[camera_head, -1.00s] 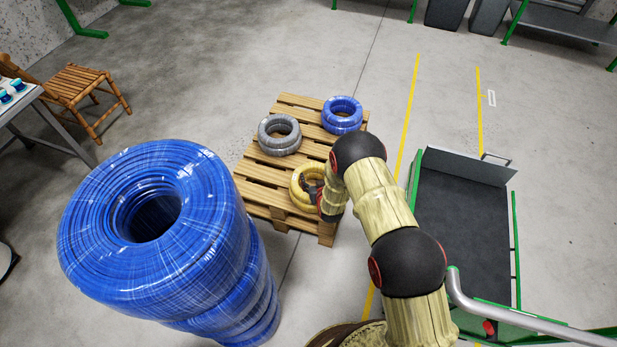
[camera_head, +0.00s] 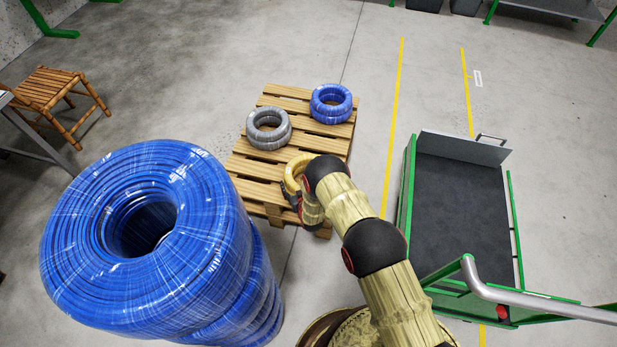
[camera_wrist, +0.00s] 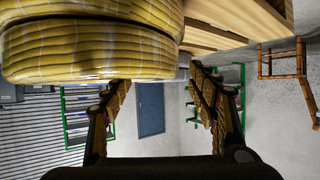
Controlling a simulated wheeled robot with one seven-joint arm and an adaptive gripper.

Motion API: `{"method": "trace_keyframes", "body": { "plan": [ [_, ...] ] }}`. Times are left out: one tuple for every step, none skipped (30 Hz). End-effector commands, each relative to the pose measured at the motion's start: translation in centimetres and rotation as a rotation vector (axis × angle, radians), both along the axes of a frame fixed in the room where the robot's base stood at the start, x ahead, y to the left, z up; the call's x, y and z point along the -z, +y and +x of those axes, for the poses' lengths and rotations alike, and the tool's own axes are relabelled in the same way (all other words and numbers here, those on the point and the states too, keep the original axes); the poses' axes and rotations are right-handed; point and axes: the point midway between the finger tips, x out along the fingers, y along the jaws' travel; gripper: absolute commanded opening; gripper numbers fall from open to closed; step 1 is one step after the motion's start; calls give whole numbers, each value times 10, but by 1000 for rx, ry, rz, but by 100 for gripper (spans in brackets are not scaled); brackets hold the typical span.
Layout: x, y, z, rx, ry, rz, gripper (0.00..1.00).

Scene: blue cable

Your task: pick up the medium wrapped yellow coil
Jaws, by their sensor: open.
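The wrapped yellow coil (camera_head: 295,169) lies at the near end of a wooden pallet (camera_head: 263,168), partly hidden behind my arm in the head view. In the wrist view the yellow coil (camera_wrist: 90,45) is large and close at the upper left, as two stacked rings. My gripper (camera_wrist: 158,80) is open, with its fingers apart at left and right. The left fingertip is at the coil's lower edge in that view, and the right finger is clear of it. I cannot tell whether anything touches. In the head view my gripper (camera_head: 290,192) is at the coil's near left side.
A grey coil (camera_head: 268,140) and a blue coil (camera_head: 331,113) lie farther back on the pallet. A tall stack of large blue coils (camera_head: 80,235) stands at the left front. A green-framed cart (camera_head: 460,225) stands at the right. Floor behind the pallet is clear.

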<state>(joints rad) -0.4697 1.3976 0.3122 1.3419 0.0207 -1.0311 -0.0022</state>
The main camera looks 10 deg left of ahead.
Motion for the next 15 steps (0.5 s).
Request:
{"method": "trace_keyframes", "body": {
  "plan": [
    [2,1,2,0,0,0,59],
    [3,2,4,0,0,0,59],
    [5,4,7,0,-1,0,59],
    [7,6,10,0,-2,1,59],
    [9,8,12,0,-2,1,59],
    [12,11,17,0,-2,1,59],
    [14,13,20,-1,-2,1,59],
    [15,15,23,-1,-2,1,59],
    [18,17,27,0,-2,1,59],
    [20,18,30,0,-1,0,59],
    [21,19,33,0,0,0,59],
    [22,21,36,0,-1,0,59],
    [22,22,38,0,-1,0,59],
    [23,22,40,0,0,0,59],
    [23,23,41,0,0,0,59]
  ]
}}
